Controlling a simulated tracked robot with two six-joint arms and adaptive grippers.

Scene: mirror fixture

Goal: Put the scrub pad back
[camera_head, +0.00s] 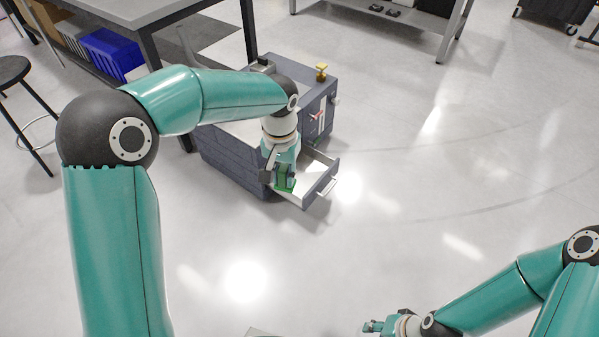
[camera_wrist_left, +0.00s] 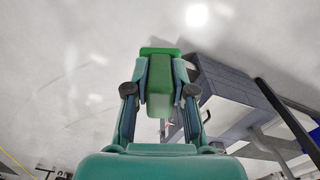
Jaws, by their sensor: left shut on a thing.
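My left gripper (camera_head: 284,184) is shut on a green block-shaped scrub pad (camera_head: 283,180). In the left wrist view the scrub pad (camera_wrist_left: 160,80) sits between the two fingers, with its wider end past the tips. In the head view the gripper points down beside the open drawer (camera_head: 326,186) of a dark grey cabinet (camera_head: 228,158). The drawer is pulled out and its inside is pale. I cannot tell whether the pad is over the drawer or just in front of it. My right gripper (camera_head: 371,326) is low in the head view, with its fingers too small to judge.
A small yellow object (camera_head: 321,72) stands on the cabinet top, and something red (camera_head: 316,115) shows on its face. A workbench (camera_head: 135,12) with blue bins (camera_head: 112,54) stands behind. A black stool (camera_head: 14,72) is at left. The floor at right is clear.

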